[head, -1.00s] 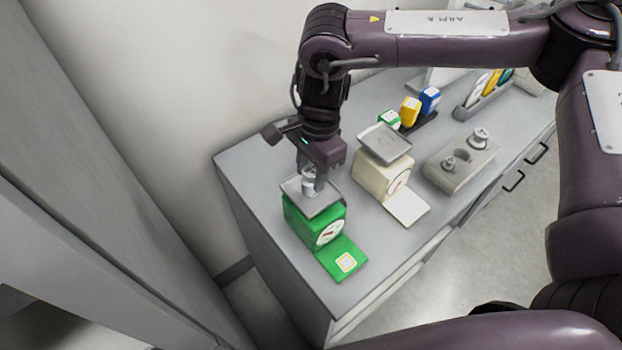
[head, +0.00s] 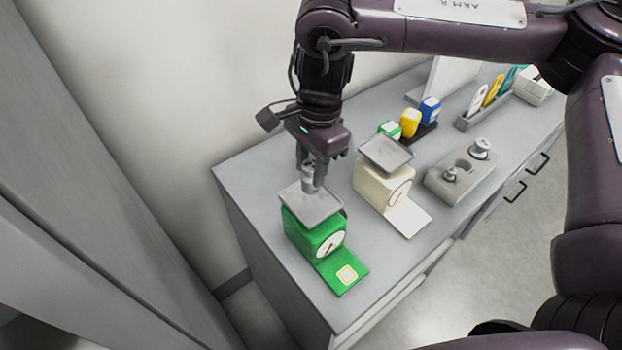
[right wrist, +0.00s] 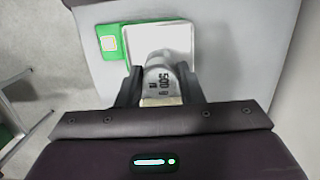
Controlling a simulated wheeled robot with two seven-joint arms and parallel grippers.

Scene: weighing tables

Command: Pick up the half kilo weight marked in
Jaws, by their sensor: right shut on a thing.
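The half kilo weight (right wrist: 163,80) is a grey metal cylinder with "500" on it in the right wrist view. My right gripper (head: 312,178) is shut on it, one finger on each side. In the head view the weight (head: 309,174) is over the pan (head: 318,208) of the green scale (head: 308,236); I cannot tell exactly how large the gap is. The green scale also shows behind the weight in the right wrist view (right wrist: 112,42). My left gripper is not in view.
A cream scale (head: 372,183) stands right of the green one. Beyond it a grey weight block (head: 440,188) holds two weights and has an empty hollow. The counter front left of the green scale is clear.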

